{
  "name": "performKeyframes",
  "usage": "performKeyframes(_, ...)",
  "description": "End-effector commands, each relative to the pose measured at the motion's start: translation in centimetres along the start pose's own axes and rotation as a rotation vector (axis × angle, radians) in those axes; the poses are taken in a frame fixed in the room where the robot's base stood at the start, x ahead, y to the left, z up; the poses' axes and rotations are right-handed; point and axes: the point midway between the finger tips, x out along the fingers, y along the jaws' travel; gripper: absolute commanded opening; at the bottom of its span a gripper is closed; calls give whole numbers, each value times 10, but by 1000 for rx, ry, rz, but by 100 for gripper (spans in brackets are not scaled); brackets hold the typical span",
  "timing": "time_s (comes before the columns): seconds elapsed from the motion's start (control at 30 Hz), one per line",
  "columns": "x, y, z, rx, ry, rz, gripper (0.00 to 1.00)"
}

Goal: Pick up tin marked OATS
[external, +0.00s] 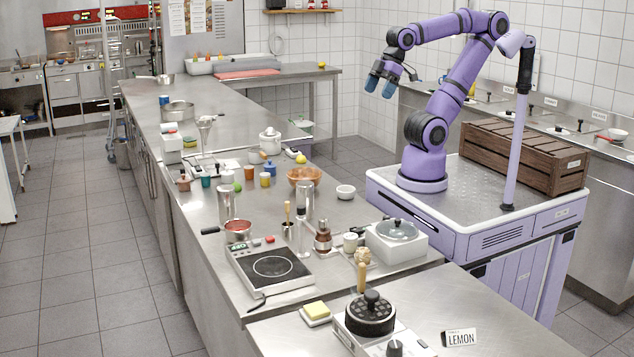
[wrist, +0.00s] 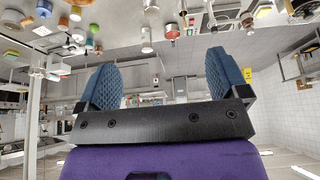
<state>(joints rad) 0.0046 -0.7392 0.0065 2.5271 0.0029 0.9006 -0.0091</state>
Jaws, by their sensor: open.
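I cannot make out the word OATS on any object in either view. Several small coloured containers stand on the long steel counter (external: 190,220), among them a blue one (external: 269,169), an orange one (external: 265,180) and a teal one (external: 206,180). Two tall metal cylinders stand nearer, one on the left (external: 226,204) and one on the right (external: 306,200). My gripper (external: 380,88) is raised in the air beyond the counter's right side, well away from these items. In the wrist view my gripper (wrist: 163,72) has its two blue fingers wide apart with nothing between them.
A hotplate (external: 270,267), a pan (external: 238,230), a wooden bowl (external: 304,176) and a lidded pot (external: 398,232) crowd the counter. A wooden crate (external: 525,155) sits on my base. The wrist view is upside down.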

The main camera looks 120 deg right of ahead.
Motion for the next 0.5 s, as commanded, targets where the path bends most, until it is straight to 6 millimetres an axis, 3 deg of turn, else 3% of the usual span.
performKeyframes(0.27,43,4,-44,-79,-80,18,93)
performKeyframes(0.5,97,12,-79,-161,-153,14,93)
